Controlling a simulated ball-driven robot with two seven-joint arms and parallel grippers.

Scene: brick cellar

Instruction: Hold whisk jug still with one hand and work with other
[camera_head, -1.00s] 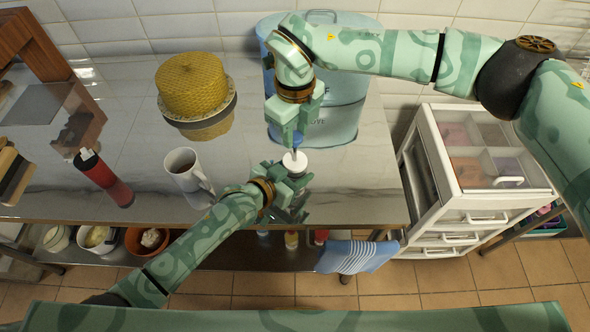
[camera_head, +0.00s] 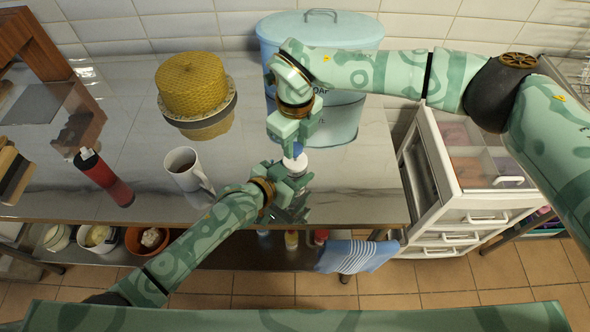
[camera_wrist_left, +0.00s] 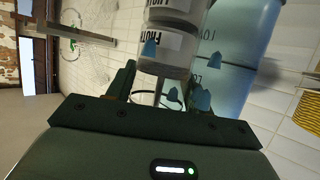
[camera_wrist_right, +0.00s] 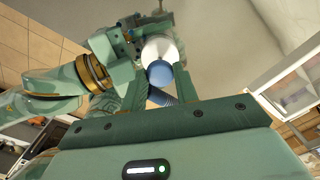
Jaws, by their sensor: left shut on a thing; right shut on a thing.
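The whisk jug (camera_head: 294,163) stands near the front of the glossy counter, its white lid showing between my two grippers in the head view. My left gripper (camera_head: 291,181) is shut on the jug's body from the front left and hides most of it. My right gripper (camera_head: 297,142) comes from above and is shut on the blue top piece over the lid. In the right wrist view the white lid (camera_wrist_right: 160,47) and a blue knob (camera_wrist_right: 160,74) show beyond the right fingers, with my left gripper beside them.
A light-blue bin (camera_head: 347,118) stands close behind the grippers. A white drawer unit (camera_head: 466,207) is right of the counter.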

